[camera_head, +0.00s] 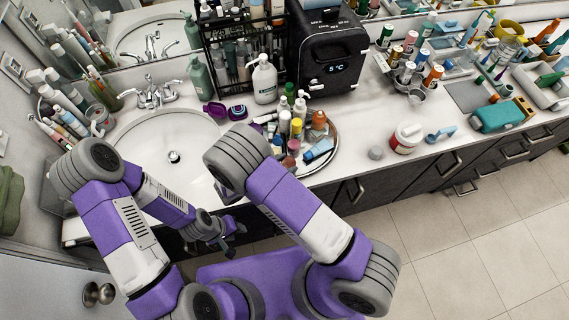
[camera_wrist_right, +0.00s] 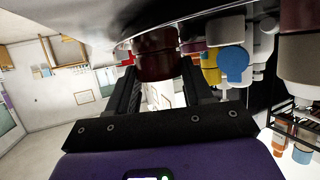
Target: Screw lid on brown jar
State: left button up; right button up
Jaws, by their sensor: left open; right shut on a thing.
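A dark reddish-brown round piece (camera_wrist_right: 155,55), which looks like the brown jar, sits between the fingers of my right gripper (camera_wrist_right: 158,90) in the right wrist view. That gripper is shut on it. I cannot make out a separate lid on it. In the head view my right arm hides its own gripper. A small brownish jar (camera_head: 289,162) stands at the front of the round tray (camera_head: 334,150), close to my right arm. My left gripper (camera_head: 238,238) is open and empty, low in front of the counter edge, apart from the tray.
Bottles and jars crowd the tray. A grey round piece (camera_head: 375,153) and a white-and-red jar (camera_head: 407,138) stand to its right. The sink (camera_head: 150,140) is left, the black mini fridge (camera_head: 330,60) behind. Some counter right of the tray is clear.

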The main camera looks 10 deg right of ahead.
jog(key=shift+f, duration=0.2)
dwell(0.5)
jog(key=shift+w+f+m+g+h+b, duration=0.1)
jog(key=shift+w+m+g+h+b, duration=0.1)
jog(key=shift+m+g, duration=0.4)
jog(key=shift+w+f+m+g+h+b, duration=0.1)
jog(key=shift+m+g+b, duration=0.1)
jog(key=shift+m+g, duration=0.35)
jog(key=shift+m+g+b, duration=0.45)
jog(key=shift+m+g, duration=0.4)
jog(key=shift+g, duration=0.3)
jog(key=shift+a+r+m+g, duration=0.1)
jog(key=shift+r+m+g, duration=0.05)
jog(key=shift+m+g, duration=0.2)
jog(key=shift+h, duration=0.3)
jog(key=o, duration=1.6)
